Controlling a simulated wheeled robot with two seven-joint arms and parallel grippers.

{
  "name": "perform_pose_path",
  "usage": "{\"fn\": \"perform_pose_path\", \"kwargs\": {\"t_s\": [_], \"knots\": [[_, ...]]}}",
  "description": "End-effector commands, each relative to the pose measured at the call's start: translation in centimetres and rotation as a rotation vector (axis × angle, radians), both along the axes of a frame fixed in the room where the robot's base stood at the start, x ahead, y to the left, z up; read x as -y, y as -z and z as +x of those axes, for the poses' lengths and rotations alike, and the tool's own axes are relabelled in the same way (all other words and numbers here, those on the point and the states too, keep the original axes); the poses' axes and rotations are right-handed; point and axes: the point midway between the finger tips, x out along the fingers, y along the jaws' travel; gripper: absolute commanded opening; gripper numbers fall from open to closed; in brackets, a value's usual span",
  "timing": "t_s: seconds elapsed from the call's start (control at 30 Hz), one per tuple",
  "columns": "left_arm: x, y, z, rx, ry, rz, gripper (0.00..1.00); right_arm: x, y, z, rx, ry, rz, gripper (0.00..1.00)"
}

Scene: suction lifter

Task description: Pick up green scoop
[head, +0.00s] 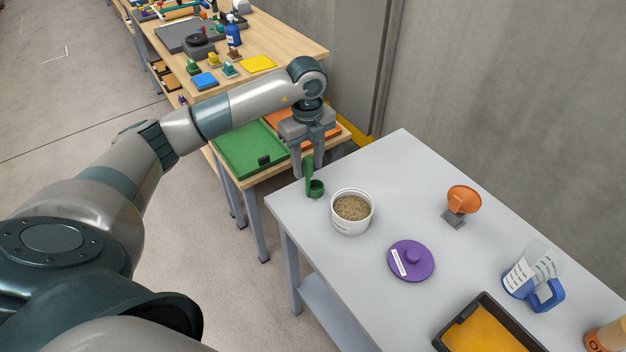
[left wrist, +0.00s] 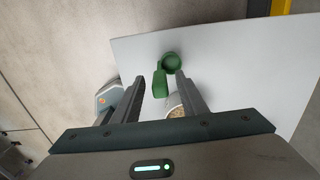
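The green scoop (head: 315,187) is near the far left corner of the grey table, with its handle (head: 308,168) pointing up in the head view. My left gripper (head: 308,172) is open above the table corner, with its fingers pointing down around the handle. In the left wrist view the scoop (left wrist: 165,68) shows between and just beyond the two open fingertips (left wrist: 161,80), with a gap on either side of the handle. I cannot tell whether a finger touches it. My right gripper is in neither view.
A white tub of grains (head: 352,212) stands close to the scoop. A purple lid (head: 411,261), an orange funnel (head: 463,200), a blue-handled jug (head: 533,277) and a black tray (head: 446,342) are farther right. A green tray (head: 245,150) lies on the wooden table behind.

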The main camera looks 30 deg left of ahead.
Motion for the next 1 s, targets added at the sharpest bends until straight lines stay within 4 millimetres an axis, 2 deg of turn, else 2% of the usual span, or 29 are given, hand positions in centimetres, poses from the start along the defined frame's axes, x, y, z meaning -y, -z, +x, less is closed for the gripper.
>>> {"fn": "perform_pose_path", "kwargs": {"t_s": [0.03, 0.2, 0.67, 0.7, 0.83, 0.87, 1.0], "knots": [[0.1, 0.5, -0.1, -0.004, 0.0, 0.0, 0.39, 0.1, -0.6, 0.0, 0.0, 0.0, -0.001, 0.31], [0.1, 1.8, 0.0, -0.001, 0.0, 0.0, 0.39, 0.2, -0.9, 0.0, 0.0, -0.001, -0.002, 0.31], [0.1, 1.9, 0.0, 0.0, 0.0, 0.0, 0.39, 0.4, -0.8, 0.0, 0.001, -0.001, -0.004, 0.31], [0.1, 1.9, 0.0, 0.0, 0.0, 0.0, 0.34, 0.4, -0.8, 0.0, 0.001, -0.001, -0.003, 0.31], [0.1, 1.9, 0.0, 0.0, 0.0, 0.0, 0.03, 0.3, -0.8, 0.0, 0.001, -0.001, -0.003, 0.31], [0.1, 1.9, 0.0, 0.0, 0.0, 0.0, 0.0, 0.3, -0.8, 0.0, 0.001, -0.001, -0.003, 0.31], [0.1, 1.9, 0.0, 0.0, 0.0, 0.0, 0.0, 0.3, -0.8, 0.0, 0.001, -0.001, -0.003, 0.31]]}}
